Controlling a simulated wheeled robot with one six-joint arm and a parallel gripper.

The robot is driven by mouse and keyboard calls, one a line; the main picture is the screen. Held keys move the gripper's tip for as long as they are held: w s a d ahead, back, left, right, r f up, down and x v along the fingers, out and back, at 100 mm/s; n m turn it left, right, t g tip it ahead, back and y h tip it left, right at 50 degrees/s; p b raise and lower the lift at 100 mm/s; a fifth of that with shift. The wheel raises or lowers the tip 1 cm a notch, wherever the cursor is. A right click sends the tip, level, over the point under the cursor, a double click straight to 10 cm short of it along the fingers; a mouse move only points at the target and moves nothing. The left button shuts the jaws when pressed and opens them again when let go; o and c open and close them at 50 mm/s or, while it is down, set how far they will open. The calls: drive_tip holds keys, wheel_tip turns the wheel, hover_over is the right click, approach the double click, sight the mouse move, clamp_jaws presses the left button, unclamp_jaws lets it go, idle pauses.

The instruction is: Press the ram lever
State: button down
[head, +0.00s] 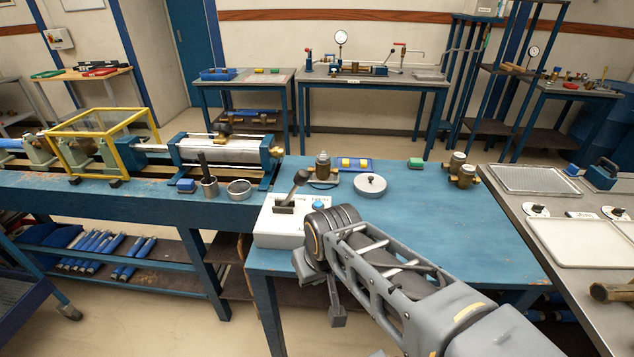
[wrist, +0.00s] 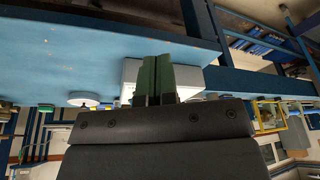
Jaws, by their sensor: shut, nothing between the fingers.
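The box stands at the left front of the blue bench. My gripper (wrist: 157,68) shows in the wrist view as two green fingers close together, with nothing between them. They overlap the white box (wrist: 130,72) there, and contact cannot be told. In the head view my wrist is just right of the box and hides the fingers. The lever is not identifiable in the wrist view.
The blue bench top (head: 430,225) is clear right of my arm. Behind the box stand a brass-based fitting (head: 323,167), a round grey lid (head: 370,185) and a metal cup (head: 210,187). A hydraulic cylinder rig (head: 220,150) lies at left; a grey bench (head: 570,285) is at right.

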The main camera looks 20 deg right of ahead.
drive_tip(key=w+d+m+y+b, duration=0.3)
drive_tip(key=w+d+m+y, duration=0.25)
drive_tip(key=w+y, duration=0.6)
drive_tip(key=d+m+t+y, duration=0.1)
drive_tip(key=d+t+y, duration=0.1)
drive_tip(key=d+t, duration=0.3)
drive_tip(key=w+d+r+m+t+y+b, duration=0.1)
drive_tip(key=d+t, duration=0.4)
drive_tip(key=d, duration=0.5)
drive_tip(key=shift+w+d+r+m+y, duration=0.2)
drive_tip(key=shift+w+m+y, duration=0.15)
drive_tip(key=shift+y, duration=0.5)
drive_tip(key=shift+a, duration=0.15)
drive_tip(key=p, duration=0.3)
approach(294, 191)
drive_tip(key=w+a+r, duration=0.1)
drive_tip(key=w+r, duration=0.2)
drive_tip(key=r, duration=0.3)
drive_tip(key=shift+a, duration=0.4)
